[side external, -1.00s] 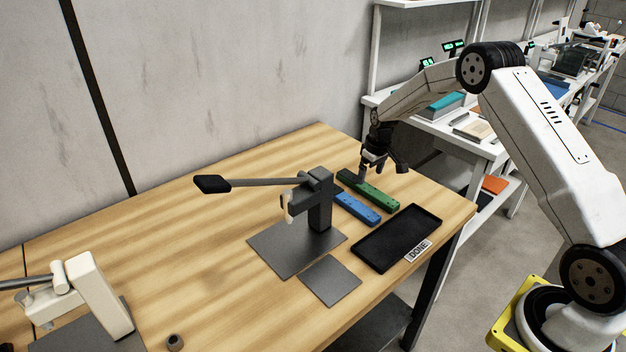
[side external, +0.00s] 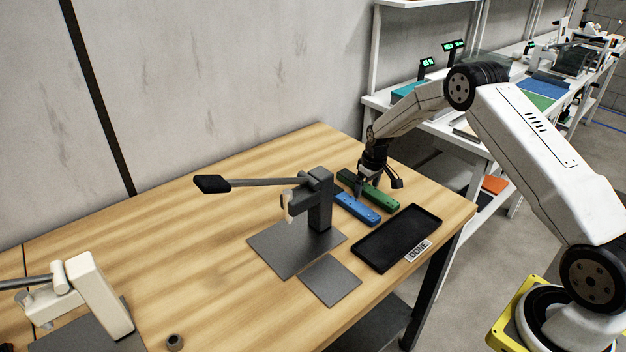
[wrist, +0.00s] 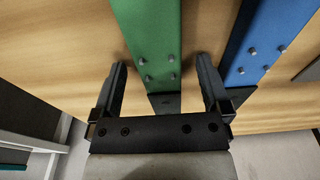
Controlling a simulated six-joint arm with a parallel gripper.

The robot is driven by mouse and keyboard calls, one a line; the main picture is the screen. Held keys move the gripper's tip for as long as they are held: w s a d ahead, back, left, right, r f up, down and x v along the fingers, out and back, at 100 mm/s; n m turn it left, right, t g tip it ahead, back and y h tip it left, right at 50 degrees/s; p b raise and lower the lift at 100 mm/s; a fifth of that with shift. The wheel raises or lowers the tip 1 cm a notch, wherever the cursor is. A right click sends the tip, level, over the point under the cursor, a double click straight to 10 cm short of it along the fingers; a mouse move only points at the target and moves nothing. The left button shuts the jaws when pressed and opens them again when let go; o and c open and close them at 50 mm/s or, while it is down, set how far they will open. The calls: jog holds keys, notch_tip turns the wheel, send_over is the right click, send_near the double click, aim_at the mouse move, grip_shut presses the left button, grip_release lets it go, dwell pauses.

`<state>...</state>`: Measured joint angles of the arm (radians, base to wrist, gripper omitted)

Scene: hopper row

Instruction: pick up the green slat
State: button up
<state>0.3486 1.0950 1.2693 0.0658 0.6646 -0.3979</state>
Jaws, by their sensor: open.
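The green slat (side external: 381,196) lies on the wooden table behind the blue slat (side external: 357,208), roughly parallel to it. In the wrist view the green slat (wrist: 152,50) has several metal pins near its end. My gripper (wrist: 161,75) is open, with one finger on each side of the green slat's near end. The right finger is in the gap between the green slat and the blue slat (wrist: 263,45). In the side view my gripper (side external: 362,188) is low over the green slat and hides part of it. I cannot tell whether the fingers touch it.
A black tray (side external: 374,258) with a DONE label (side external: 418,251) lies in front of the slats. A grey lever press (side external: 320,205) on a dark base plate stands to their left. A grey plate (side external: 329,280) lies before it.

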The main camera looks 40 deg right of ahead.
jog(key=shift+c, duration=0.2)
grip_shut()
jog(key=shift+r, duration=0.15)
jog(key=shift+r, duration=0.75)
jog(key=s+r, duration=0.1)
jog(key=r, duration=0.1)
jog(key=s+a+r, duration=0.1)
jog(key=s+r, duration=0.1)
jog(key=r, duration=0.1)
jog(key=s+r, duration=0.2)
jog(key=shift+a+r, duration=0.2)
jog(key=shift+r, duration=0.05)
jog(key=s+a+r, duration=0.2)
jog(key=s+r, duration=0.1)
jog(key=s, duration=0.5)
jog(key=shift+s+a+r, duration=0.25)
jog(key=shift+r, duration=0.15)
